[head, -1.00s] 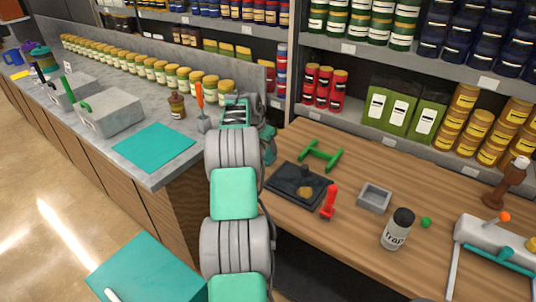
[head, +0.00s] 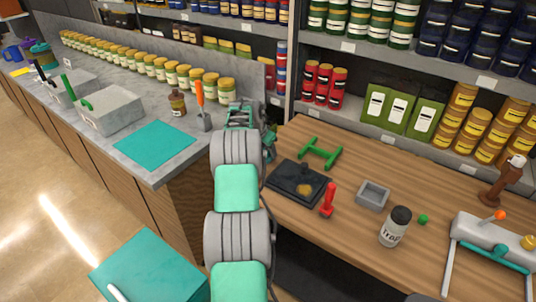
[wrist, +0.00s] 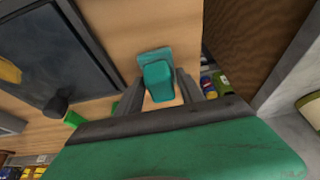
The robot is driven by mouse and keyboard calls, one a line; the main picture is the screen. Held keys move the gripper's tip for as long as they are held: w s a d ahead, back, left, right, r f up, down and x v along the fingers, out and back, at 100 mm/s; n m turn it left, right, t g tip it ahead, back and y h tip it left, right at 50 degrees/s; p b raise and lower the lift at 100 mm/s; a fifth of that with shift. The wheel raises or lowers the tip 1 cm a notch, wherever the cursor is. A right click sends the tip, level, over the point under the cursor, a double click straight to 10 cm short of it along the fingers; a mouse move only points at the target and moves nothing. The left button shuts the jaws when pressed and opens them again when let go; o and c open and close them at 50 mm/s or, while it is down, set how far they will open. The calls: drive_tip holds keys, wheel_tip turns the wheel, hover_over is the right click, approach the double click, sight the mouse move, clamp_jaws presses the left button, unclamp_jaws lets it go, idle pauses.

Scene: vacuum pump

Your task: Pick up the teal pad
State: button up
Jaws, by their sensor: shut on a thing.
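The teal pad (wrist: 158,80) shows in the wrist view as a small block with a flatter, paler teal part at its far side. My gripper (wrist: 160,92) is shut on it, with one dark finger on each side. Wooden tabletop lies behind the pad; I cannot tell whether the pad touches it. In the head view my arm hides the fingertips and the pad.
A black tray (head: 284,181), green frame (head: 320,152), red-handled tool (head: 328,200), grey box (head: 373,195) and labelled jar (head: 394,227) stand on the wooden table (head: 345,230). The stone counter at left holds a flat teal mat (head: 154,145) and an orange-handled tool (head: 200,94).

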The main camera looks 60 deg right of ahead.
drive_tip(key=shift+c, duration=0.8)
drive_tip(key=shift+r, duration=0.15)
drive_tip(key=shift+r+b, duration=0.3)
drive_tip(key=shift+b, duration=0.15)
drive_tip(key=s+a+r+b, duration=0.6)
drive_tip(key=s+a+r, duration=0.1)
drive_tip(key=a+r, duration=0.4)
drive_tip(key=shift+s+a+r+b, duration=0.35)
drive_tip(key=shift+s+r, duration=0.05)
drive_tip(key=shift+r, duration=0.15)
